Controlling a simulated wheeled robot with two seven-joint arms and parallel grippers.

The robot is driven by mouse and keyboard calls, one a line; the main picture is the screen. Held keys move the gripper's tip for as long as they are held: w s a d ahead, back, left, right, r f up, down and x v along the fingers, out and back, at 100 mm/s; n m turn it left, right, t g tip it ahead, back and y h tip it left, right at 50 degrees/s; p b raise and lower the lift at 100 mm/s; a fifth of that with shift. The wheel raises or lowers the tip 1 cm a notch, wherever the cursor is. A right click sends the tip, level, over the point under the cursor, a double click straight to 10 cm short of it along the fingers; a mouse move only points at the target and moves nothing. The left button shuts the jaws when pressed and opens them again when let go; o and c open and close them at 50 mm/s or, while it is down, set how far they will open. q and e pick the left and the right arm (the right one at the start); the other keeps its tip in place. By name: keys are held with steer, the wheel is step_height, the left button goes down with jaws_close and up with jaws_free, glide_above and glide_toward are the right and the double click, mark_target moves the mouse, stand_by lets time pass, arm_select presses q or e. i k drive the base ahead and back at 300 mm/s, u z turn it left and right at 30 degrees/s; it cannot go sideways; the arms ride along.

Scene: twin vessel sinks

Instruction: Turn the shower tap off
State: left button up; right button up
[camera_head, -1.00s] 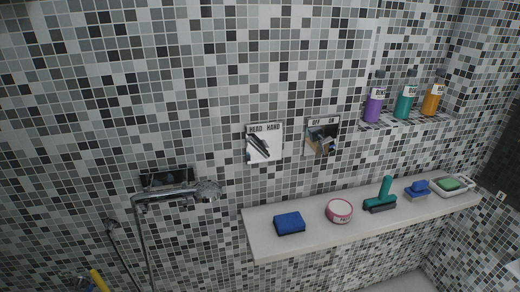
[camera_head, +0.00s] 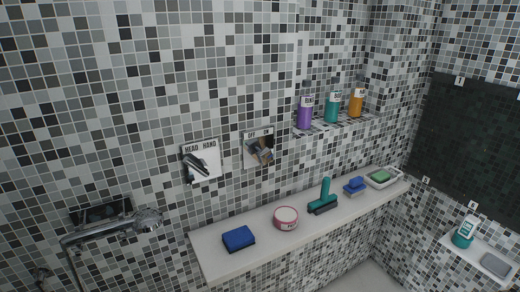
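The shower tap (camera_head: 259,150) is a wall plate marked OFF and ON, with a metal lever at its middle. The lever's exact setting is too small to tell. Left of it is a second plate (camera_head: 201,161) marked HEAD and HAND, with a dark lever slanting across it. A chrome hand shower (camera_head: 146,221) hangs on the wall at the lower left, below and left of both plates. No water is visible at it. Neither of my grippers is in view.
A white ledge (camera_head: 222,266) below the plates holds a blue sponge (camera_head: 238,238), a pink round tin (camera_head: 285,217), a teal squeegee (camera_head: 324,196) and a soap dish (camera_head: 385,177). Purple, teal and orange bottles stand on a wall shelf (camera_head: 333,124). A dark panel (camera_head: 470,135) covers the right wall.

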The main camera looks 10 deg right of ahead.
mark_target(265, 155)
steer(key=u, duration=0.7)
steer(key=i, duration=0.45)
steer(key=z, duration=0.85)
